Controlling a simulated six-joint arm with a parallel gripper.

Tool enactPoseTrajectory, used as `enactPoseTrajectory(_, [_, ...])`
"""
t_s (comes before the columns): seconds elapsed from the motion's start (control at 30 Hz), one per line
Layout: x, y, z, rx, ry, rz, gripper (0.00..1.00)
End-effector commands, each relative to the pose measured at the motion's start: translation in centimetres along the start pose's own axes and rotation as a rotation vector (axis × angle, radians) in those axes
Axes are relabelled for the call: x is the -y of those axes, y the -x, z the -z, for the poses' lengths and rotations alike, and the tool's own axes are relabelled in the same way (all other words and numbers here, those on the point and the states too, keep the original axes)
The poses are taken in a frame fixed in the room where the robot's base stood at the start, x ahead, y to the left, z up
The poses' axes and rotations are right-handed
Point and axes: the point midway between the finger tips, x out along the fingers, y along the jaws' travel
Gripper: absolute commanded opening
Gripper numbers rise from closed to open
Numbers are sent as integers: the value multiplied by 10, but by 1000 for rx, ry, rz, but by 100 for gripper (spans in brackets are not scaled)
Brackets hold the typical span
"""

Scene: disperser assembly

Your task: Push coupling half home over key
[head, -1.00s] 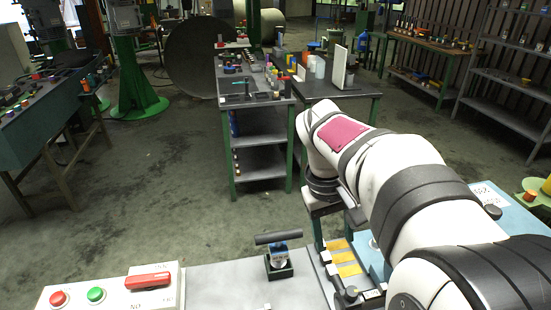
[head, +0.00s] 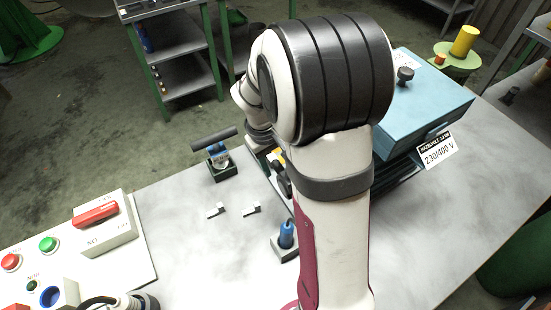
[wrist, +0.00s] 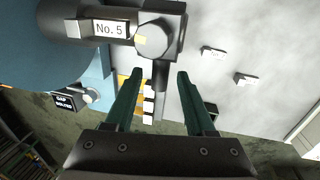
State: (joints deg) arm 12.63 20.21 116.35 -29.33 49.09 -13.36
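In the wrist view my gripper (wrist: 160,73) has its two green fingers apart, with nothing clamped between them. Just beyond the tips is a dark block with a round grey knob-like end (wrist: 153,38). A dark cylinder labelled No.5 (wrist: 92,24) joins it at the left. A narrow dark bar (wrist: 161,76) lies beyond the gap between the fingers; contact cannot be told. I cannot tell which of these parts is the coupling half, and no key can be made out. In the head view my arm hides the fingers and most of this area.
A blue box (head: 425,95) marked 230/400 V stands at the right. Two small pale pieces (head: 216,210) (head: 252,209) lie on the grey bench (head: 190,260). A T-handled tool (head: 216,150) and a blue-handled tool (head: 287,234) stand in holders. A switch panel (head: 105,225) is at the left.

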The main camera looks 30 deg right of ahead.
Motion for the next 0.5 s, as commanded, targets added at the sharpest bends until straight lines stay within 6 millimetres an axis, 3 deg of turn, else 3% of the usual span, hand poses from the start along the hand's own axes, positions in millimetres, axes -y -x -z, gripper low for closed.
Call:
enactPoseTrajectory(0.03, [0,0,0,0,0,0,44])
enactPoseTrajectory(0.27, [0,0,0,0,0,0,3])
enactPoseTrajectory(0.5, [0,1,0,-1,0,0,0])
